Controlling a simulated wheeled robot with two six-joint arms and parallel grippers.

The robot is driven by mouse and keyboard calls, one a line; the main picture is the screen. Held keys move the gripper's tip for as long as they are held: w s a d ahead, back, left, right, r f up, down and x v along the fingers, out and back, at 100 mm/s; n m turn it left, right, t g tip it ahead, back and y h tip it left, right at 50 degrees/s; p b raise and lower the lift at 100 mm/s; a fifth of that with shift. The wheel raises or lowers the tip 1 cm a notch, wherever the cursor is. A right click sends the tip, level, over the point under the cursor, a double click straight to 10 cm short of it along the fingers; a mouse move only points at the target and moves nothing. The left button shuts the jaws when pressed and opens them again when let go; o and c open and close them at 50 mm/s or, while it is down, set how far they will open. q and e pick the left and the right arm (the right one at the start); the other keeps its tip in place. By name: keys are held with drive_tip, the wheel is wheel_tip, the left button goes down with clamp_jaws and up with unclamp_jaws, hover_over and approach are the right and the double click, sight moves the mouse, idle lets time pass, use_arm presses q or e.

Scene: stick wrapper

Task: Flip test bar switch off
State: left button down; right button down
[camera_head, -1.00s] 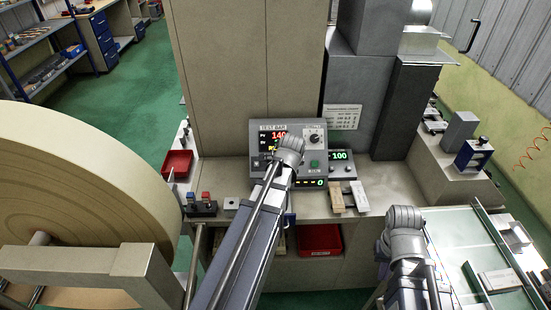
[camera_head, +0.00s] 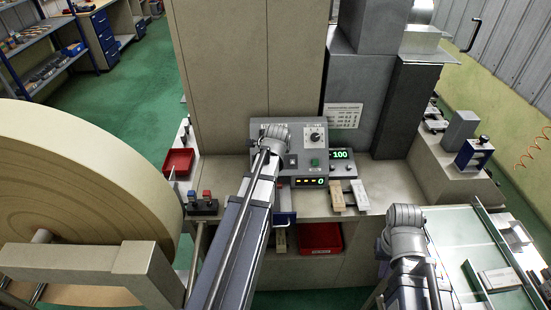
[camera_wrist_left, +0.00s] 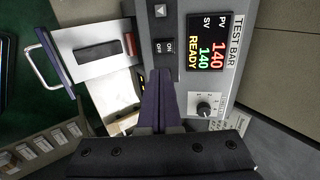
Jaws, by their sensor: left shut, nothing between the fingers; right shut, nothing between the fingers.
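The grey test bar panel (camera_head: 318,165) shows in the head view, its display hidden behind my left wrist. In the left wrist view the test bar panel appears turned sideways, with its display (camera_wrist_left: 208,52) reading PV 140, SV 140 and READY. The dark rocker switch (camera_wrist_left: 165,46), marked ON and OFF, is beside the display. My left gripper (camera_wrist_left: 160,72) is shut and empty, its tips close to the switch; I cannot tell if they touch. My right gripper (camera_head: 384,246) is shut and empty at the lower right, mostly hidden by its own arm.
A knob (camera_wrist_left: 205,108) is on the panel near my left fingers. A large paper roll (camera_head: 70,180) fills the left. A red bin (camera_head: 321,237) is below the bench, and a green-edged conveyor (camera_head: 470,255) at right.

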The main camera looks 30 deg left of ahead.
use_arm(q)
drive_tip(key=b+x, duration=0.9)
drive_tip(key=x, duration=0.3)
drive_tip(key=shift+w+f+b, duration=0.2)
drive_tip(key=shift+f+b, duration=0.15)
drive_tip(key=shift+b, duration=0.05)
